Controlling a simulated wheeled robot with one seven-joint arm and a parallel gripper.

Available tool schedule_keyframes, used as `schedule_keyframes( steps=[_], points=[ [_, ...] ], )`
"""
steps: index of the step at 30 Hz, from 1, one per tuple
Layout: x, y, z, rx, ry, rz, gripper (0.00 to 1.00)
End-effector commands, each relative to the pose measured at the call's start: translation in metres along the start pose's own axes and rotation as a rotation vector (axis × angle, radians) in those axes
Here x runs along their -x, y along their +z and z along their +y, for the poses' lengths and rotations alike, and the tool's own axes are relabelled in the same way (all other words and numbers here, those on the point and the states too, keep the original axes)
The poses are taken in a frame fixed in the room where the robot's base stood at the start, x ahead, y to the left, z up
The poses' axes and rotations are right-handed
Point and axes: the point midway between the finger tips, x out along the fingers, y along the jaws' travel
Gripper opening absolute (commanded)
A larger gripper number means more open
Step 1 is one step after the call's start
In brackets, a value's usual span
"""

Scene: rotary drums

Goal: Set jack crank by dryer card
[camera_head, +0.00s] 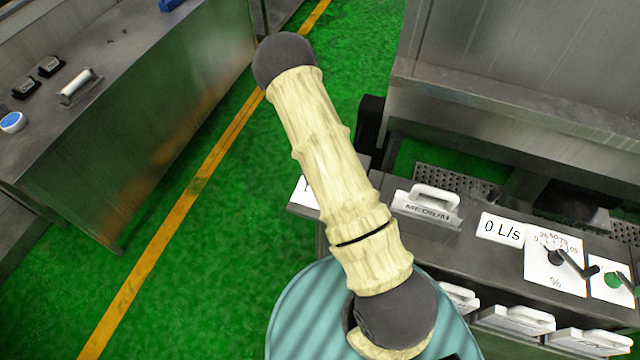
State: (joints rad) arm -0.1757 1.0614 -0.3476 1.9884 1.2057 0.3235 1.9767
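A grey metal panel with controls is at the lower right. It bears a white dial plate (538,274) with a percent scale and a black crank (575,264) on it. A second plate with a green knob (612,280) and a dark lever is at the right edge, cut off by the frame. A card with a white handle reads "MEDIUM" (427,208). A sign beside it reads "0 L/s" (502,231). Another white card (304,192) is mostly hidden behind my arm. I cannot tell which crank is the jack crank or which card is the dryer card. My gripper is not in view.
Several white handled plates (525,319) line the panel's lower front. A metal machine body (520,90) stands behind it. A metal bench (110,110) at the left holds a white-handled item (78,87) and a blue-topped round item (12,122). Green floor with a yellow line lies between.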

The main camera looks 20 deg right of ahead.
Motion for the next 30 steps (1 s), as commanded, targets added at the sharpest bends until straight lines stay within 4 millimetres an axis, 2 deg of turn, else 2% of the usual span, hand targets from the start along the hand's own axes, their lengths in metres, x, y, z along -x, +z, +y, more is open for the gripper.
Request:
schedule_keyframes(
  steps=[14, 15, 18, 30],
  points=[
    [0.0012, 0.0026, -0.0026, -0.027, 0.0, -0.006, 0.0],
    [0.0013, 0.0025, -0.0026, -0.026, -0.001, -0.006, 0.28],
    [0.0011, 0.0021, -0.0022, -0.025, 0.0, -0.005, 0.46],
    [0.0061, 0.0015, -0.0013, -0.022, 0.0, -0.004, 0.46]
  ],
)
